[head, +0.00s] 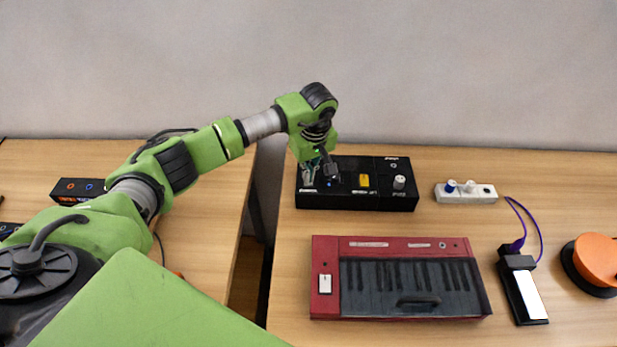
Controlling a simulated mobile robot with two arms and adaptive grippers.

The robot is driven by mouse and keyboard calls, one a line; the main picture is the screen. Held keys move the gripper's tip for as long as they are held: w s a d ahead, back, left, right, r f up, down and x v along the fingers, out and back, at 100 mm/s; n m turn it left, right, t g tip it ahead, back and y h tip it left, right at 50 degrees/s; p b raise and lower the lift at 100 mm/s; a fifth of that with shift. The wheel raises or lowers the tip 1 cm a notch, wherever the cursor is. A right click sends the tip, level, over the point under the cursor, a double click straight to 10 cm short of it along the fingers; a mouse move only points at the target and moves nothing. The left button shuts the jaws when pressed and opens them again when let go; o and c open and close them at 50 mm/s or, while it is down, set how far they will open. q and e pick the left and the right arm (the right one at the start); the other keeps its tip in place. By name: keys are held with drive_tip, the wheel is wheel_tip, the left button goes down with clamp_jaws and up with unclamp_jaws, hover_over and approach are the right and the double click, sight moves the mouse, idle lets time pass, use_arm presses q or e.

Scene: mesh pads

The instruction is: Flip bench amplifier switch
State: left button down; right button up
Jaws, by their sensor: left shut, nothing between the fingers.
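The bench amplifier looks to be the black box (340,202) at the back left of the right-hand table. Its top carries a yellow switch (364,181), a pale knob (399,182) and a small blue part near its left end. My left gripper (329,171) points down over the left part of the box, left of the yellow switch. Its fingers are shut with nothing between them. Whether the fingertips touch the box is hard to tell. The gripper and wrist hide part of the box's left end. My right gripper is not in view.
A red keyboard (325,250) lies in front of the box. A white power strip (482,198), a black device with a purple cable (524,290) and an orange round object (598,260) are to the right. A gap separates this table from the left table (215,215).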

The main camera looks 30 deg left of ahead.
use_arm(q)
drive_tip(key=shift+r+p, duration=1.6)
drive_tip(key=shift+r, duration=1.7)
drive_tip(key=shift+s+f, duration=0.1)
drive_tip(key=shift+f, duration=0.05)
